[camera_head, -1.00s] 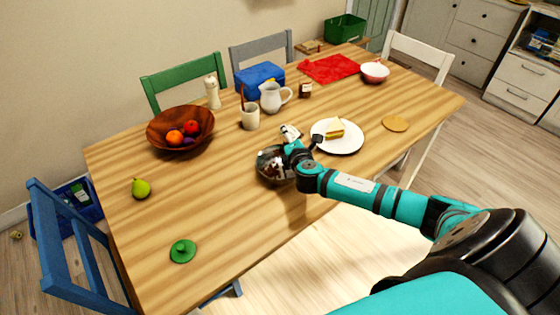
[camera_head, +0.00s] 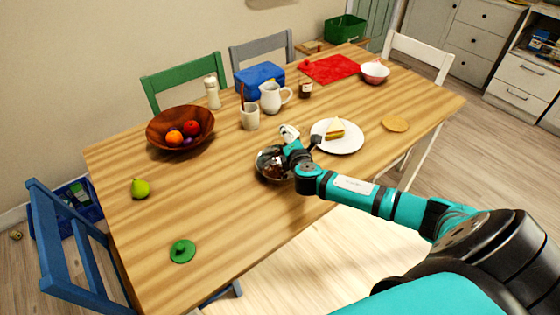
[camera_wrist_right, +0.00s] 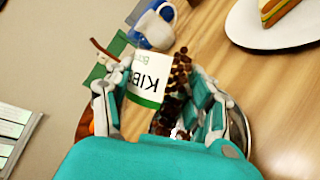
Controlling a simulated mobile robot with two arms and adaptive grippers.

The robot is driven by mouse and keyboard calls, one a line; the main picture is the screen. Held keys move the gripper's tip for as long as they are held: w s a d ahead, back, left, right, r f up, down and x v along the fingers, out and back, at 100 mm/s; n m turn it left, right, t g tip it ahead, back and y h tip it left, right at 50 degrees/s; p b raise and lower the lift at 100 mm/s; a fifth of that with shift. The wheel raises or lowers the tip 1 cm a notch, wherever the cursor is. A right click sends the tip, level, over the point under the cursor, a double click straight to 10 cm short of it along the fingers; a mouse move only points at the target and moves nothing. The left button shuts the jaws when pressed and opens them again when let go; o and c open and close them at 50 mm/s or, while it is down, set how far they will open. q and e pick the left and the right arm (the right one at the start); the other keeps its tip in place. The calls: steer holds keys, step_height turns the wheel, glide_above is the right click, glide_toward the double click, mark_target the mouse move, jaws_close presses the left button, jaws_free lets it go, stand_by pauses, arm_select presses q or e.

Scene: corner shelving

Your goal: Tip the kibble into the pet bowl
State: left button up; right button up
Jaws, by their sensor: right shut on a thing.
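My right gripper (camera_wrist_right: 155,108) is shut on a white kibble container (camera_wrist_right: 150,75) with green bands and large "KIB" lettering. The container is tilted, and it shows as a small white shape in the head view (camera_head: 289,132). Brown kibble pieces (camera_wrist_right: 180,72) lie in a stream beside the container in the wrist view. The shiny metal pet bowl (camera_head: 262,162) is on the table, right below and left of the gripper, with dark kibble (camera_head: 273,170) in it. The gripper hides part of the bowl. My left gripper is in neither view.
A mug (camera_head: 250,119), a white jug (camera_head: 271,98) and a wooden fruit bowl (camera_head: 160,128) stand behind and left.

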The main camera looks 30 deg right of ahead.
steer(key=shift+a+r+n, duration=0.15)
steer(key=shift+r+n, duration=0.05)
steer(key=shift+n, duration=0.1)
stand_by(0.8)
